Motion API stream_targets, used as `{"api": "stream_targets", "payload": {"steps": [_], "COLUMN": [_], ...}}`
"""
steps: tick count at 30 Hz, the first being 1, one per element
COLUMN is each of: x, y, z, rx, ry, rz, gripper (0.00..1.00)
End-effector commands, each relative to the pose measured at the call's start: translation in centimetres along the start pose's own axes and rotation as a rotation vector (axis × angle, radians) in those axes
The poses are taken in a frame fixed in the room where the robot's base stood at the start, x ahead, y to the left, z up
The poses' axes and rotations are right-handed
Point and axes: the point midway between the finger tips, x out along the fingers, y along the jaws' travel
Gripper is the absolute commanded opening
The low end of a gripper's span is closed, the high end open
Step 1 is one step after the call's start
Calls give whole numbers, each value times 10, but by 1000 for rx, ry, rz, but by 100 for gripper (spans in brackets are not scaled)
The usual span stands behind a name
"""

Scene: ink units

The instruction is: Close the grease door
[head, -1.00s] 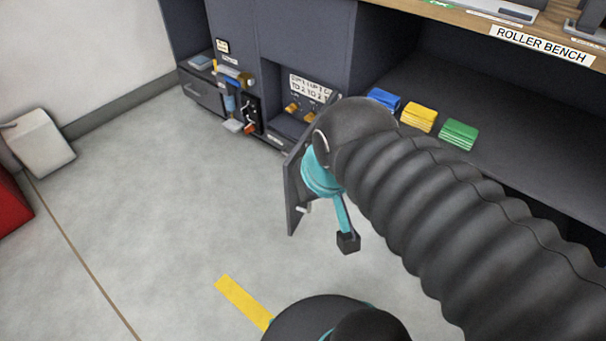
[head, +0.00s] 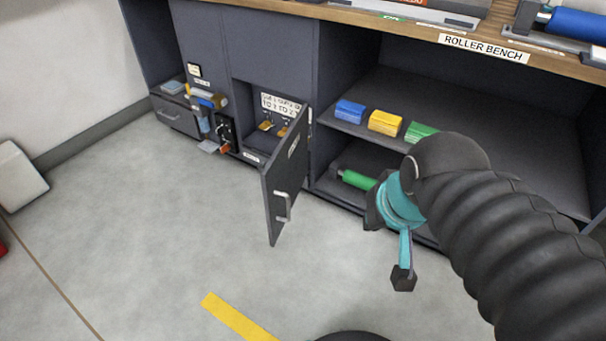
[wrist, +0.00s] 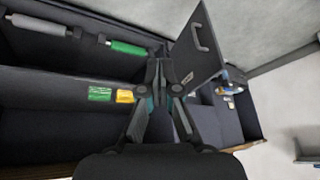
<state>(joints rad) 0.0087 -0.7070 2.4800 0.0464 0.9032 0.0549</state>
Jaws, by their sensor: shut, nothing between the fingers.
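The grease door (head: 287,178) is a dark grey panel with a pale bar handle (head: 284,207). It stands open, swung out from a low compartment (head: 262,120) in the cabinet, hinged on its right side. In the wrist view the door (wrist: 208,48) is upper right of the fingers, with its handle and a small label facing the camera. My gripper (wrist: 159,76) is shut and empty in the wrist view. In the head view my arm's end is right of the door, apart from it; the fingertips are mostly hidden there.
The open compartment holds brass-coloured parts and a sign. A drawer (head: 175,115) and a panel of fittings are left of it. Blue, yellow (head: 385,122) and green stacks lie on the shelf, with a green roller (head: 357,180) below. The floor before the door is clear.

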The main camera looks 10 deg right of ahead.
Motion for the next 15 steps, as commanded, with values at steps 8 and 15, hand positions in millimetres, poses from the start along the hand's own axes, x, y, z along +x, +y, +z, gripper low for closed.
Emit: {"api": "stream_targets", "payload": {"steps": [8, 15], "x": [39, 87], "y": [-32, -53], "z": [-44, -95], "rx": [534, 1091], "ry": [-191, -395], "rz": [-139, -225], "gripper": [0, 0]}}
